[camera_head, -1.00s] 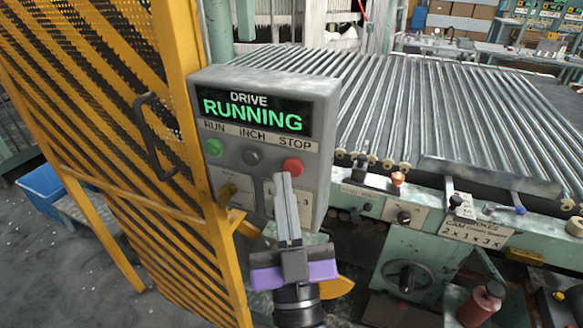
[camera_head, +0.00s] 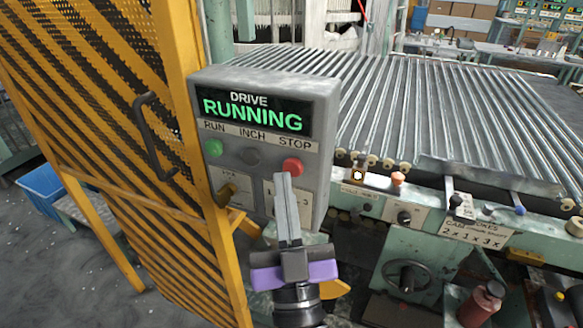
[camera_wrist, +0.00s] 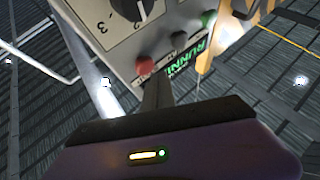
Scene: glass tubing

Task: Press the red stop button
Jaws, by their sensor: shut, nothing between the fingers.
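The red stop button (camera_head: 293,167) is on the grey control box (camera_head: 325,140), under the label STOP. It also shows in the wrist view (camera_wrist: 145,66), just beyond my fingertips. I cannot tell whether the tips touch the button. A green button (camera_head: 214,148) and a dark inch button (camera_head: 251,156) sit left of it.
A yellow mesh guard (camera_head: 180,110) with a black handle stands close on the left. A roller bed (camera_head: 430,110) lies behind and right. Levers, an orange knob (camera_head: 398,178) and a handwheel (camera_head: 406,276) are on the machine front at right.

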